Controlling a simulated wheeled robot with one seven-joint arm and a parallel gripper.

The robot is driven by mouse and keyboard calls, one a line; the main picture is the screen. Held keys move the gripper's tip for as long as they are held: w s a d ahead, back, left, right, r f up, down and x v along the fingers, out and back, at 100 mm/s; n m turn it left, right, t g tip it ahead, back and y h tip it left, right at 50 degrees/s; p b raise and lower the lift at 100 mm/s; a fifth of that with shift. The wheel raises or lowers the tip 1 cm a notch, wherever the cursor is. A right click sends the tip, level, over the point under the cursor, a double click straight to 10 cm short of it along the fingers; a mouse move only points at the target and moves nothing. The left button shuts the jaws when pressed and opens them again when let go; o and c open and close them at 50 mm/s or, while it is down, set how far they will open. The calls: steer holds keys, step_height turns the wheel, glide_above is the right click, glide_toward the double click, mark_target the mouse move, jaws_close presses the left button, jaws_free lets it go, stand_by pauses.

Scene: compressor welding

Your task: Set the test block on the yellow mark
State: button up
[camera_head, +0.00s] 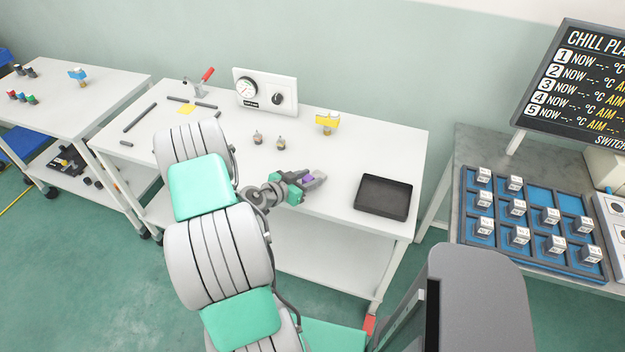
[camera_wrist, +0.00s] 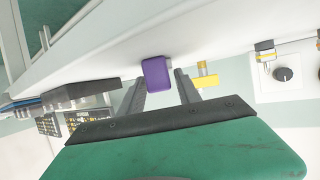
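A purple block (camera_wrist: 156,73) sits between the fingertips of my gripper (camera_wrist: 162,84), low over the white table. A narrow gap shows on its right side in the wrist view, so the fingers look open around it. It also shows in the head view (camera_head: 308,179), partly covered by my gripper (camera_head: 315,181). I cannot tell whether it touches the table. A flat yellow square (camera_head: 186,110) lies on the same table at the back left, near the red-handled clamp (camera_head: 201,82).
A gauge panel (camera_head: 265,91) stands at the table's back, with a yellow-tagged fitting (camera_head: 327,122) to its right. Two small metal fittings (camera_head: 258,138) (camera_head: 281,143) stand mid-table. Dark bars (camera_head: 139,117) lie at left. A black tray (camera_head: 383,197) is at right.

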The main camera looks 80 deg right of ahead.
jaws_close()
steer(key=shift+r, duration=0.1)
